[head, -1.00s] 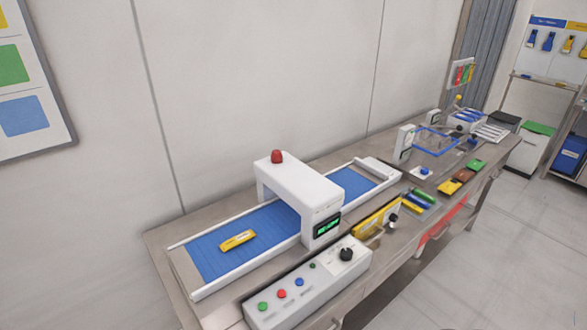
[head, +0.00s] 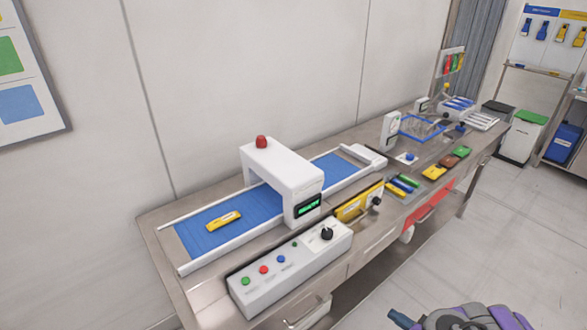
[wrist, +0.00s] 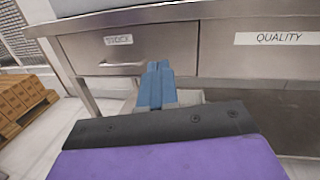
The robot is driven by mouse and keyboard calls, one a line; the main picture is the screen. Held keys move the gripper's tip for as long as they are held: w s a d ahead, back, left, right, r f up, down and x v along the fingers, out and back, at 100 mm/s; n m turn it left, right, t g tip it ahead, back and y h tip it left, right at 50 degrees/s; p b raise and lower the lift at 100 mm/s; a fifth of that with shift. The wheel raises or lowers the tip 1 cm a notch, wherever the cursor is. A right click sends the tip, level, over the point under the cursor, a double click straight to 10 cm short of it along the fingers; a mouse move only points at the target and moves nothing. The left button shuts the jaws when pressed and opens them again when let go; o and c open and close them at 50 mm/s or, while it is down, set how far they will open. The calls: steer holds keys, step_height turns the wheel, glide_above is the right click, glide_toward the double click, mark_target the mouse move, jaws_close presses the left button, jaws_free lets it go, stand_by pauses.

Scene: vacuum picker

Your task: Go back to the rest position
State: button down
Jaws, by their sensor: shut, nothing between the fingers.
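My gripper (wrist: 158,68) shows in the wrist view with its blue-grey fingers together and nothing between them. In the head view, part of my purple and grey arm shows at the bottom right edge, low in front of the bench.
The steel bench (head: 155,255) runs along the wall. It carries a blue conveyor (head: 200,238) with a yellow item (head: 223,220), a white scanner arch (head: 280,170) and a button box (head: 285,275). The floor (head: 490,240) right of the bench is clear. Boxes (wrist: 20,103) stand at left in the wrist view.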

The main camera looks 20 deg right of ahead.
steer(key=w+a+r+n+g+y, duration=0.35)
steer(key=a+r+n+g, duration=0.3)
steer(key=a+r, duration=0.45)
steer(key=w+a+r+n+g+y, duration=0.3)
steer(key=w+a+r+n+g, duration=0.25)
steer(key=a+r+n, duration=0.45)
steer(key=s+a+r+n+g+h, duration=0.4)
steer(key=s+a+r, duration=0.1)
steer(key=s+a, duration=0.3)
steer(key=s+a+r+n+g+h, duration=0.4)
steer(key=s+a+r+g+h, duration=0.1)
steer(key=s+a, duration=0.25)
steer(key=s+d+n+t+h, duration=0.1)
steer(key=s+d+n+h, duration=0.1)
steer(key=s, duration=0.4)
steer(key=s+d+r+n+t+h, duration=0.1)
steer(key=s+d+n+t+h, duration=0.1)
steer(key=s+d+h, duration=0.2)
steer(key=s+h, duration=0.2)
steer(key=s, duration=0.1)
steer(key=shift+d+r+t, duration=0.15)
steer(key=shift+d+t, duration=0.1)
steer(key=shift+t, duration=0.05)
